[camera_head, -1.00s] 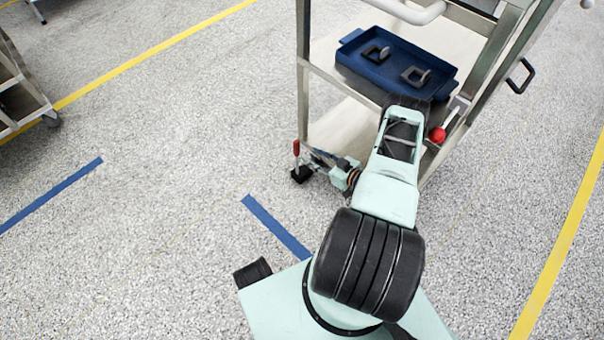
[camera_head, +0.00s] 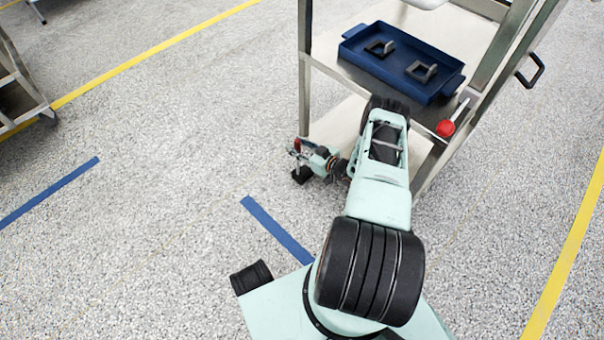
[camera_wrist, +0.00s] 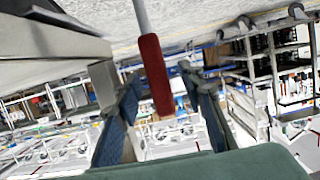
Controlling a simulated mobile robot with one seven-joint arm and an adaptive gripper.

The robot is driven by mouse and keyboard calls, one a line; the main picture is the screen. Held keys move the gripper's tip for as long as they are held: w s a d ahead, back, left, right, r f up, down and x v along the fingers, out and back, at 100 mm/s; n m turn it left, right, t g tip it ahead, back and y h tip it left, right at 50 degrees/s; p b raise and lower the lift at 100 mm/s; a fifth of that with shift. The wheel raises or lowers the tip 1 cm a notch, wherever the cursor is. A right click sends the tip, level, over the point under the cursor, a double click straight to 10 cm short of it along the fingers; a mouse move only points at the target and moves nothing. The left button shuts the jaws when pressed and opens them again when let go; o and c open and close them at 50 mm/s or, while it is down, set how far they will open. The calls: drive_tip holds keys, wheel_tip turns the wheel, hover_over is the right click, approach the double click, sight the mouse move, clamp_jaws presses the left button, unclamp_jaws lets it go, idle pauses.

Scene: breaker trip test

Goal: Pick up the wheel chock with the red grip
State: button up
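The wheel chock (camera_head: 301,175) is a black block on the floor beside the cart's front left leg, with a thin upright rod and a red grip (camera_head: 297,146) on top. In the wrist view the red grip (camera_wrist: 155,75) hangs on its grey rod between my fingers. My gripper (camera_wrist: 161,80) is open, with blue finger pads on both sides of the grip and visible gaps beside it. In the head view my gripper (camera_head: 302,153) is small and partly overlaps the chock's rod and grip.
A metal cart (camera_head: 304,70) stands right behind the chock, its leg very close to my gripper. Its top holds a blue tray (camera_head: 436,94) with two black latch-like parts. A red-ended rod (camera_head: 446,127) lies at its right edge. The floor to the left is free.

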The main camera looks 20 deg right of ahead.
drive_tip(key=shift+c, duration=0.4)
clamp_jaws()
drive_tip(key=shift+w+r, duration=0.1)
drive_tip(key=shift+r, duration=0.1)
drive_tip(key=shift+r, duration=0.15)
